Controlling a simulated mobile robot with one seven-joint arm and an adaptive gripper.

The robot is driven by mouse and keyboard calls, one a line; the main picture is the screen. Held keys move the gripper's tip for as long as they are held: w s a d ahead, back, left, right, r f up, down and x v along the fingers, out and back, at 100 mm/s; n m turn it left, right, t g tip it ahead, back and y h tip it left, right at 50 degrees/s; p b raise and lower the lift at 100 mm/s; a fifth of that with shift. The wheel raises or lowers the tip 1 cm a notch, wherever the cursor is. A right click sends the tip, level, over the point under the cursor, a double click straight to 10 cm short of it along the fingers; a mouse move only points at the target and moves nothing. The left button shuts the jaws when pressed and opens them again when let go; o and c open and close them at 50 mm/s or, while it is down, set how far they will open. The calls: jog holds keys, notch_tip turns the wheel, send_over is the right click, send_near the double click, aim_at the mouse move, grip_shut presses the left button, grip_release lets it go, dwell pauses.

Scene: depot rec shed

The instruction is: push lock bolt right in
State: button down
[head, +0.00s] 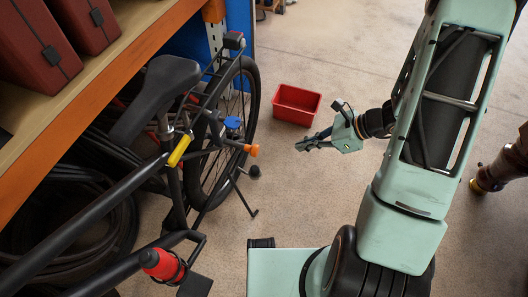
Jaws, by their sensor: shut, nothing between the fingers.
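A black bicycle stands at the left, and its rear wheel (249,100) faces my arm. An orange-ended piece (251,150) juts out to the right from beside the wheel; it looks like the end of the lock bolt. How far in it sits cannot be told. A blue part (232,122) is just above and left of it. My gripper (299,146) is shut and empty. It points left toward the orange end, with a clear gap between them in the picture.
A red bin (297,104) stands on the floor behind my gripper. A wooden shelf (120,62) with dark red cases overhangs the bicycle at left. A yellow part (180,150) and a red bottle (160,263) are on the bicycle. Concrete floor around my gripper is clear.

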aim_at(252, 149)
jog(key=a+r+b+x, duration=0.2)
jog(key=b+x, duration=0.1)
jog(key=x, duration=0.9)
jog(key=shift+w+a+f, duration=0.25)
jog(key=shift+w+a, duration=0.05)
jog(key=shift+a, duration=0.1)
jog(key=w+a+b, duration=0.2)
jog(key=a, duration=0.5)
jog(key=shift+w+a, duration=0.25)
jog(key=shift+w, duration=0.15)
jog(key=shift+d, duration=0.1)
